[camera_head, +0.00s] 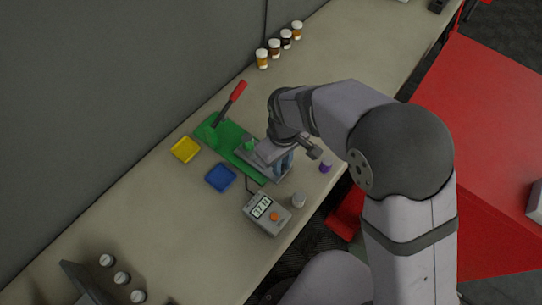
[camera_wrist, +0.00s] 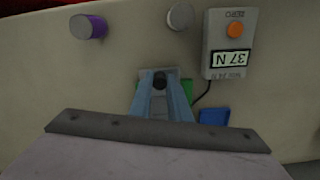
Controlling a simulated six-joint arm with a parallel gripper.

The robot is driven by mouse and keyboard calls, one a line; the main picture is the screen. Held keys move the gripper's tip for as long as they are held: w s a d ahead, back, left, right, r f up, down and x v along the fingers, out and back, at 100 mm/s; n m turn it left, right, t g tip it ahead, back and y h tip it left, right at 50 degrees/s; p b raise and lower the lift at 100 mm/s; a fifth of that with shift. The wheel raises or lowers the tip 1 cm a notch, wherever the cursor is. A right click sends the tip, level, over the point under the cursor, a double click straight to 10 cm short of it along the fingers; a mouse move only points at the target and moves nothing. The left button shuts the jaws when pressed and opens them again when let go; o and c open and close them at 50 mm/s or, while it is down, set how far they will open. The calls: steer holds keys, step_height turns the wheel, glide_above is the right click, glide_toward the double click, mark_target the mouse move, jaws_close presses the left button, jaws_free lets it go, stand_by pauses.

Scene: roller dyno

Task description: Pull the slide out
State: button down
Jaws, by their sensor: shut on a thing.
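The slide (camera_head: 274,177) is a flat grey piece at the front end of the green base (camera_head: 221,138) in the head view. In the wrist view the slide's grey plate (camera_wrist: 146,74) shows behind my fingers, with a dark round knob (camera_wrist: 159,79) on it. My gripper (camera_wrist: 160,92) has its blue fingers shut on this knob. In the head view my gripper (camera_head: 285,163) is low over the slide, and my wrist hides part of it. A red-handled lever (camera_head: 237,92) stands tilted at the back of the base.
A grey meter (camera_head: 267,213) with a lit display and orange button stands in front, its cable running to the fixture. Yellow (camera_head: 185,149) and blue (camera_head: 220,178) trays lie left.

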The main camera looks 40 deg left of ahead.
steer(key=shift+d, duration=0.2)
steer(key=c, duration=1.6)
jaws_free()
steer(key=shift+d, duration=0.1)
steer(key=shift+c, duration=0.2)
steer(key=shift+r, duration=0.15)
steer(key=shift+r+b, duration=1.1)
steer(key=shift+r, duration=2.45)
